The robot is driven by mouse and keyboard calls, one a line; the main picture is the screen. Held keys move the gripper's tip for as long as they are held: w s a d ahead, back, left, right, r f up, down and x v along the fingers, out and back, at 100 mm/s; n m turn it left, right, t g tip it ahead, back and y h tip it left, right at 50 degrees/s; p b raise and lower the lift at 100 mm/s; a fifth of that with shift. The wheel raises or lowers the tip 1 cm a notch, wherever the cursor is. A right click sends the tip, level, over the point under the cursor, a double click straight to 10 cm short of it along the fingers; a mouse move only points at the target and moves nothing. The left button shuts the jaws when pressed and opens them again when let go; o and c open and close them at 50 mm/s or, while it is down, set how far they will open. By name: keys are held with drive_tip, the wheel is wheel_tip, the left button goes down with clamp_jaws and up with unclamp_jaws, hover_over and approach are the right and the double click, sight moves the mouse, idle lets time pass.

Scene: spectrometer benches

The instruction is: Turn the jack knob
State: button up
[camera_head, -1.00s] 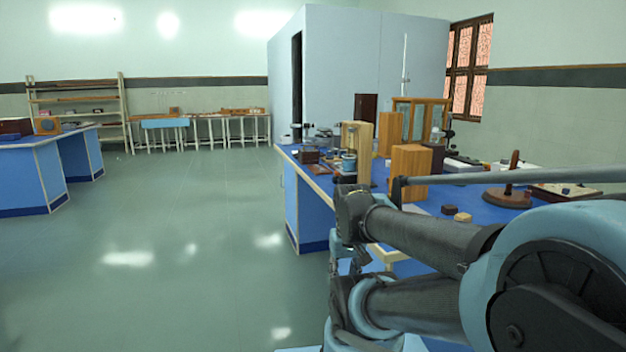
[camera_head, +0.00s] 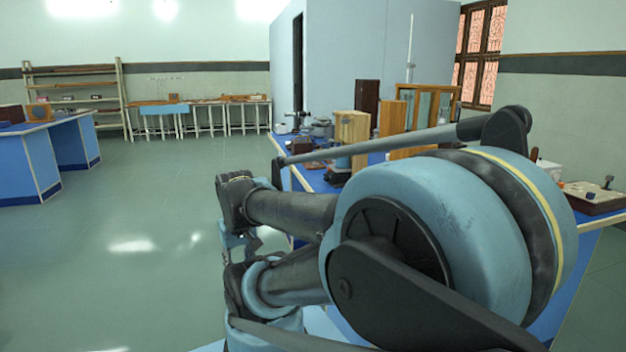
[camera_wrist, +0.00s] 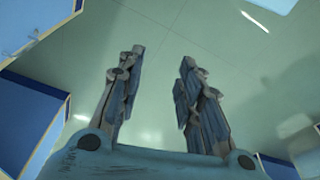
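The blue-topped bench (camera_head: 590,240) stands at the right in the head view and carries wooden boxes and small apparatus. I cannot make out a jack or its knob among these things, and my arm hides much of the bench. My gripper (camera_wrist: 162,57) shows in the wrist view with its two fingers well apart, open and empty over green floor. In the head view part of the gripper end shows low beside the bench's left side, mostly hidden by my arm.
A pale wooden box (camera_head: 352,138) and a small dark brown box (camera_head: 300,145) stand on the bench's far part. A wooden tray (camera_head: 594,198) lies at its right end. Another blue bench (camera_head: 25,165) stands at the left. The floor between is clear.

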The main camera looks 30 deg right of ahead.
drive_tip(key=shift+o, duration=0.6)
drive_tip(key=shift+o, duration=1.4)
drive_tip(key=shift+s+r, duration=0.2)
drive_tip(key=shift+s, duration=0.05)
drive_tip(key=w+d+r+n+g+h, duration=0.1)
drive_tip(key=w+d+r+n+h, duration=0.4)
drive_tip(key=w+d, duration=0.45)
drive_tip(key=w+d+r+n+g+h, duration=0.1)
drive_tip(key=w+d+r+n+h, duration=0.35)
drive_tip(key=w+d, duration=0.5)
drive_tip(key=n+g+h, duration=0.4)
drive_tip(key=n+h, duration=0.4)
approach(326, 177)
drive_tip(key=x, duration=0.3)
drive_tip(key=w+x, duration=0.1)
drive_tip(key=x, duration=0.5)
drive_tip(key=shift+w+d+f, duration=0.15)
drive_tip(key=shift+w+f, duration=0.2)
drive_tip(key=shift+c, duration=0.4)
